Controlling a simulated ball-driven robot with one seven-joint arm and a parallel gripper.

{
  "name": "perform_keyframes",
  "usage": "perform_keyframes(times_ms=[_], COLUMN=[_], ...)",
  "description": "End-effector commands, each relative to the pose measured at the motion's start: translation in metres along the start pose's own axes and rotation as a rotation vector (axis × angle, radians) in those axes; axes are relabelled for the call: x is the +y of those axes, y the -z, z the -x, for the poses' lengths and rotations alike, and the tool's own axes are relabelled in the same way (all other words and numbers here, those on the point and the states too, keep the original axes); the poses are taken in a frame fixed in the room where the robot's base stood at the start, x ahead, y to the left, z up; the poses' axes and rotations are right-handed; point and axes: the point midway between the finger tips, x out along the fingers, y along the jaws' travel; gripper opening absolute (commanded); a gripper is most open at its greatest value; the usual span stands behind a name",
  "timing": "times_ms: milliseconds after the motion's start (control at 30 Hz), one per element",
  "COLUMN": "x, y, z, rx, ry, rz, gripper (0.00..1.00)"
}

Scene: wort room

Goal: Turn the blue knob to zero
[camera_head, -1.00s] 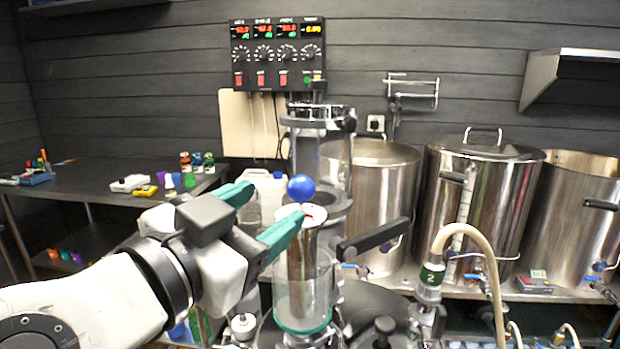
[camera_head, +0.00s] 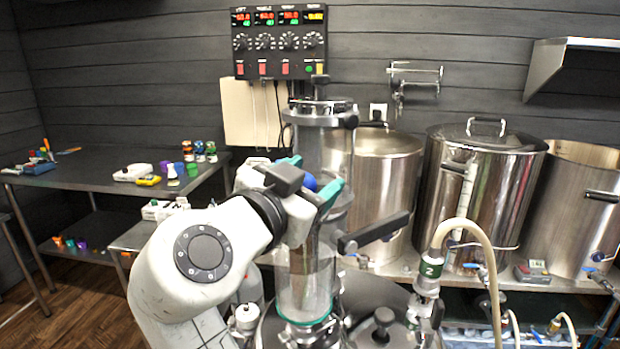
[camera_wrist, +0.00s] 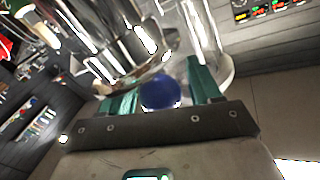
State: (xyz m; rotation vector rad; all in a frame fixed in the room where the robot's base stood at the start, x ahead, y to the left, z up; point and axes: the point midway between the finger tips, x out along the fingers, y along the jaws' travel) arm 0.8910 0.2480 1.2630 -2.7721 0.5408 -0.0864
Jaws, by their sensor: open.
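The blue knob (camera_head: 309,183) is a round ball by the tall clear cylinder (camera_head: 306,275) in the middle of the head view. My gripper (camera_head: 313,175) is open, with its green fingers either side of the knob and partly hiding it. In the wrist view the knob (camera_wrist: 160,92) lies between the two spread fingers (camera_wrist: 161,78), close to the gripper's palm. I cannot tell whether either finger touches it. What the knob is mounted on, and any scale or zero mark, is hidden or too small to read.
A control box (camera_head: 279,44) with red displays and several dials hangs on the wall above. Steel kettles (camera_head: 480,200) stand at the right. A black lever (camera_head: 374,232) and a pale hose (camera_head: 487,238) are near the cylinder. A bench (camera_head: 75,180) stands at the left.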

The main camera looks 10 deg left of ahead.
Motion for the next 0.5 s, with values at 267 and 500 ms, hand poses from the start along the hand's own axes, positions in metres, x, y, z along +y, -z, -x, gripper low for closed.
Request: perform_keyframes(times_ms=[267, 500], x=[0.0001, 0.0002], y=[0.0, 0.0001], z=[0.0002, 0.0003], rx=[0.0, 0.0], ry=[0.0, -0.001], rz=[0.0, 0.0], gripper=[0.42, 0.19])
